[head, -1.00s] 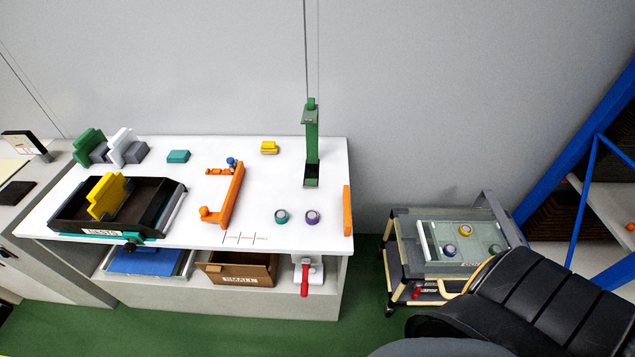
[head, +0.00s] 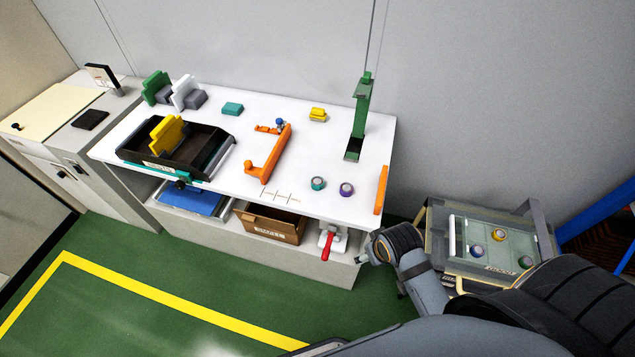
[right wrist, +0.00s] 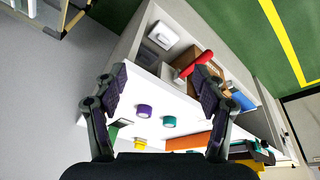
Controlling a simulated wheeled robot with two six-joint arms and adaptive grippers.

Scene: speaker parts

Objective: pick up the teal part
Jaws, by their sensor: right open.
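A small round teal part (head: 317,183) stands on the white table (head: 215,178), left of a round purple part (head: 346,189). A teal block (head: 232,109) lies farther back on the table. In the right wrist view the round teal part (right wrist: 168,121) and the purple part (right wrist: 144,110) show between the fingers, beyond the fingertips. My right gripper (right wrist: 160,78) is open and empty, near the table's front right corner, apart from both parts. My left gripper is not in view.
An orange bracket (head: 270,158) and a green post (head: 359,118) stand on the table; an orange bar (head: 381,189) lies at its right edge. A black tray (head: 208,148) is at the left. A cart (head: 453,237) with round parts stands at the right.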

